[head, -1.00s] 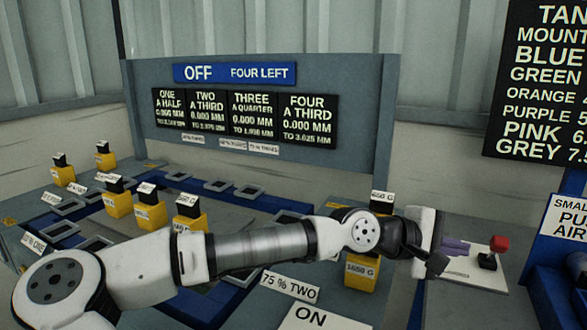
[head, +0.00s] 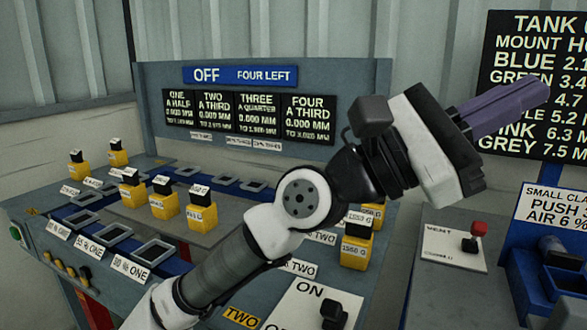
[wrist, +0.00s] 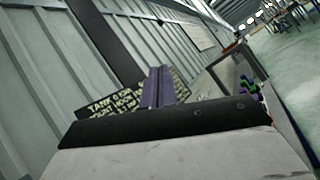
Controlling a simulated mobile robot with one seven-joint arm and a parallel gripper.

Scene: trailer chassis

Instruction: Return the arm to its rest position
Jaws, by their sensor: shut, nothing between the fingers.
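My arm rises from the bottom of the head view and bends at a round white joint. My gripper (head: 508,108) is up at the right, in front of the black tank sign (head: 545,62). Its purple fingers are together and point up and to the right, with nothing held. In the wrist view the purple fingers (wrist: 158,88) stand shut beyond the dark gripper body, with the corrugated wall behind them.
A bench carries several yellow blocks (head: 164,200) with labels and square sockets. A panel reading OFF (head: 240,75) stands behind it. A red-topped lever (head: 478,231) on a plate and a blue clamp station (head: 550,215) are at the right, below my gripper.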

